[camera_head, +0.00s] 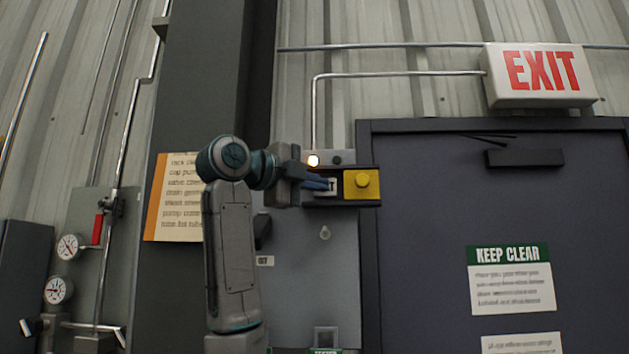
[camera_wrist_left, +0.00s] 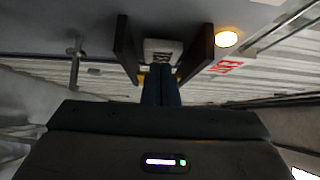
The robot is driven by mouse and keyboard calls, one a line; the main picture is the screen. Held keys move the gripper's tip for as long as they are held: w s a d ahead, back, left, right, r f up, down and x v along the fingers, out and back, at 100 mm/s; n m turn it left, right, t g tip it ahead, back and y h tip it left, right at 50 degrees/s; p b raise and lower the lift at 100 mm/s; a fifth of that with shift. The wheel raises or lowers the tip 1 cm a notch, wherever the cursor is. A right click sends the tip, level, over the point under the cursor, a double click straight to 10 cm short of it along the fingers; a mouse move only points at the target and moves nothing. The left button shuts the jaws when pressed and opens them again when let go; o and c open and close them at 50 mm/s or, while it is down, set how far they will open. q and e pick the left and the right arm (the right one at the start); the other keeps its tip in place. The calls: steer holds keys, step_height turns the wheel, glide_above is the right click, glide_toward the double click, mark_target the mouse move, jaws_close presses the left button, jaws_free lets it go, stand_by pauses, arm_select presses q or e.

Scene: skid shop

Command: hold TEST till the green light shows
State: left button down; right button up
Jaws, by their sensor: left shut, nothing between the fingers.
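The white TEST button (camera_head: 332,187) sits in a dark-sided housing on the wall panel, left of the door. In the left wrist view the white button (camera_wrist_left: 162,46) shows between two dark side guards, its lettering too small to read. My left gripper (camera_head: 326,185) is shut and empty, its blue fingertips at the button's face; in the left wrist view the fingertips (camera_wrist_left: 161,68) overlap its lower edge. I cannot tell whether it is pressed in. Above, an amber lamp (camera_head: 313,160) is lit, and the dark green lamp (camera_head: 337,160) looks unlit. My right gripper is out of view.
A yellow button on a yellow plate (camera_head: 362,183) is close right of TEST. The dark door (camera_head: 425,230) with its frame stands further right, under an EXIT sign (camera_head: 541,72). Gauges (camera_head: 68,247) and pipes are at left.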

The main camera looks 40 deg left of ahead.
arm_select(q)
steer(key=shift+w+a+r+p, duration=0.15)
steer(key=shift+w+a+p, duration=0.4)
steer(key=shift+w, duration=0.15)
steer(key=shift+s, duration=0.2)
steer(key=shift+d, duration=0.1)
stand_by(2.3)
